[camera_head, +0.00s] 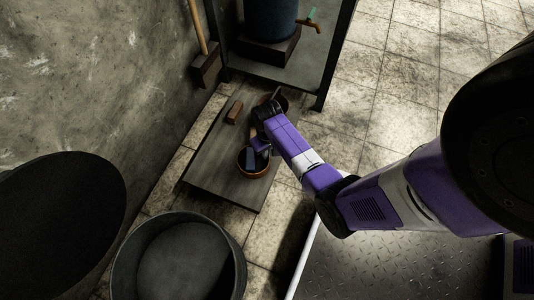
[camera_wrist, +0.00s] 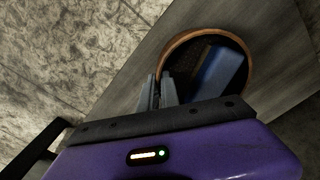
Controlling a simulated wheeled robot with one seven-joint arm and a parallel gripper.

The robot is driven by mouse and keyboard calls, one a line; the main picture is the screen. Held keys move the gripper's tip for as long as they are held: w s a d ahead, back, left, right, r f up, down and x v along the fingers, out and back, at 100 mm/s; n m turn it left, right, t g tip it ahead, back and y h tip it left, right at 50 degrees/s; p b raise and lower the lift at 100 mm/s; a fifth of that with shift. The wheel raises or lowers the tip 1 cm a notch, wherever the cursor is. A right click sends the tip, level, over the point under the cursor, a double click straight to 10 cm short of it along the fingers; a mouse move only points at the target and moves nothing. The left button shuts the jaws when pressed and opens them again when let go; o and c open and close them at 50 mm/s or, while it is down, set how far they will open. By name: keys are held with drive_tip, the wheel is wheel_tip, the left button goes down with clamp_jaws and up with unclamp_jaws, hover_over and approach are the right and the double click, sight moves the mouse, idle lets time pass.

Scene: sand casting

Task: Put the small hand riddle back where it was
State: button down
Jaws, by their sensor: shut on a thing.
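The small hand riddle (camera_head: 267,173) is a round, dark-bottomed sieve with an orange-brown rim. It is at the near part of the low grey board (camera_head: 224,178) in the head view. In the wrist view its rim (camera_wrist: 243,43) shows large, and a blue block-like thing (camera_wrist: 219,74) is inside the ring. My gripper (camera_wrist: 161,82) is shut on the riddle's left rim, with one finger on each side of it. The head view shows the hand only partly, above the riddle. I cannot tell whether the riddle touches the board.
A small brown block (camera_head: 234,112) and a second reddish round vessel (camera_head: 281,101) are farther back on the board. A blue barrel (camera_head: 270,18) with a tap stands behind on a frame. A long-handled tool (camera_head: 205,69) leans at the wall. A grey tub (camera_head: 236,262) is nearest.

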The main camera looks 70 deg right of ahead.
drive_tip(key=shift+r, duration=0.1)
drive_tip(key=c, duration=1.6)
unclamp_jaws()
